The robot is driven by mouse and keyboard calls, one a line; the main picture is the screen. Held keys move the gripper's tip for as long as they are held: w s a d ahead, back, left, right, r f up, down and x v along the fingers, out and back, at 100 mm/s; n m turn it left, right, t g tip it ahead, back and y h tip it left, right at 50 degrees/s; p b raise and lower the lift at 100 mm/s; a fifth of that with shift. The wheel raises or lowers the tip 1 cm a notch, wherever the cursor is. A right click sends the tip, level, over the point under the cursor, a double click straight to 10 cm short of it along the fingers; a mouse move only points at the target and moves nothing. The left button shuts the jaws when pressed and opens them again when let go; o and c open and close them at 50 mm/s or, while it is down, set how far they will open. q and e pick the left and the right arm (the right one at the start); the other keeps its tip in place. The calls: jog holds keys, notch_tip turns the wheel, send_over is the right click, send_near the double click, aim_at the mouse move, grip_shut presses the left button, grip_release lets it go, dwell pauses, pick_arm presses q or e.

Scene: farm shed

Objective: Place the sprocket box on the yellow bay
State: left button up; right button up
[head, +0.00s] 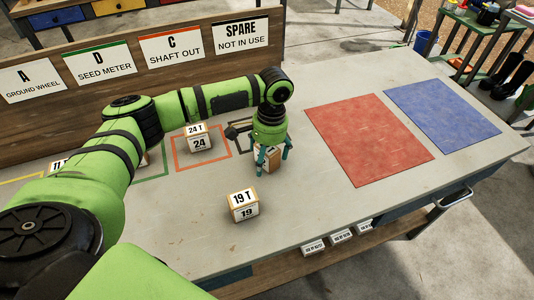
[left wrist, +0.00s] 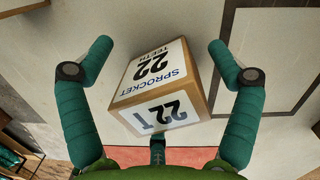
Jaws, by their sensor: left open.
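The sprocket box marked 22 T (head: 269,153) stands on the bench under my left gripper, partly hidden by it. In the left wrist view this box (left wrist: 160,85) sits between the spread fingers, with gaps on both sides. My left gripper (head: 273,167) is open and around the box, pointing down; its fingers also show in the left wrist view (left wrist: 158,60). The yellow bay (head: 22,178) is a yellow outline at the far left of the bench, partly hidden by my left arm. My right gripper is not in view.
A 24 box (head: 199,142) stands in the orange bay (head: 180,165). A 19 box (head: 243,210) stands near the front. A red mat (head: 370,140) and blue mat (head: 443,115) lie at right. A sign board (head: 120,90) runs along the back. An 11 T box (head: 59,165) is partly hidden.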

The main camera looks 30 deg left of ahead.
pick_arm(q)
jog(key=c, duration=1.8)
